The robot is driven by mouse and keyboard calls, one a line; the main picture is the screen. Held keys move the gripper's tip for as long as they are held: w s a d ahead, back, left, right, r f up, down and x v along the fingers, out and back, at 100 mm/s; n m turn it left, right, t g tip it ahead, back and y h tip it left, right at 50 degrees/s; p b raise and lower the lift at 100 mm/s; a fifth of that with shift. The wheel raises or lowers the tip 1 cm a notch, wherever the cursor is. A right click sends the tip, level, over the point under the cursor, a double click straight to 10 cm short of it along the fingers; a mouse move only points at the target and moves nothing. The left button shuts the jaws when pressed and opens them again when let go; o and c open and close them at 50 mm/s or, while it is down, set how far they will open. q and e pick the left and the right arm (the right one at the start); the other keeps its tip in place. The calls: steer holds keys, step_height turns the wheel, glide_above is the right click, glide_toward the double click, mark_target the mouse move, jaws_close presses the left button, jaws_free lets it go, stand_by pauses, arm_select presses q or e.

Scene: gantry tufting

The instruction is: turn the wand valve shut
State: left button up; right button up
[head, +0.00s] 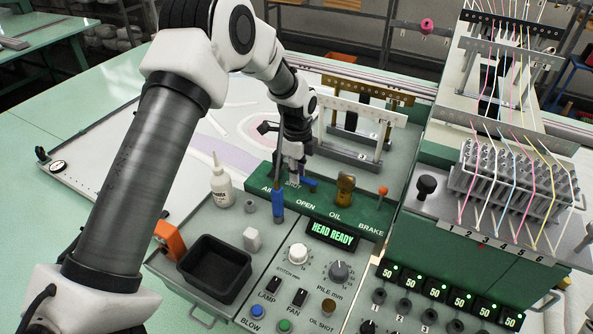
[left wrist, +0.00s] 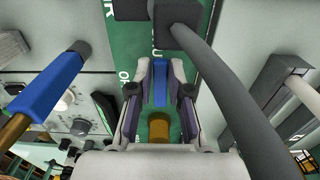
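The wand valve shows as a blue lever (head: 310,184) on the green panel strip, between the lettering at its left and the OPEN label. In the left wrist view the blue lever (left wrist: 160,82) lies lengthwise between my fingers, with a round brass part (left wrist: 159,130) at its near end. My left gripper (head: 298,166) is low over the strip at the valve. In the left wrist view its fingers (left wrist: 160,85) are apart, one on each side of the lever, with narrow gaps showing. The lever is partly hidden in the head view. My right gripper is not in view.
A blue-handled wand (head: 278,205) stands just left of the valve; its handle (left wrist: 48,84) is close in the wrist view. A dark hose (left wrist: 215,80) runs past the fingers. A brass oil fitting (head: 345,189) and orange-topped brake lever (head: 382,192) stand to the right. A white bottle (head: 221,182) stands left.

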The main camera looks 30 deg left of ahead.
arm_select(q)
steer(key=shift+o, duration=1.4)
steer(key=shift+s+f, duration=0.1)
steer(key=shift+f, duration=0.1)
steer(key=shift+w+d, duration=0.15)
steer(key=shift+w, duration=0.05)
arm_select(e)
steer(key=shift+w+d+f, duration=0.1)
arm_select(q)
step_height(320, 180, up, 12)
steer(key=shift+o, duration=0.3)
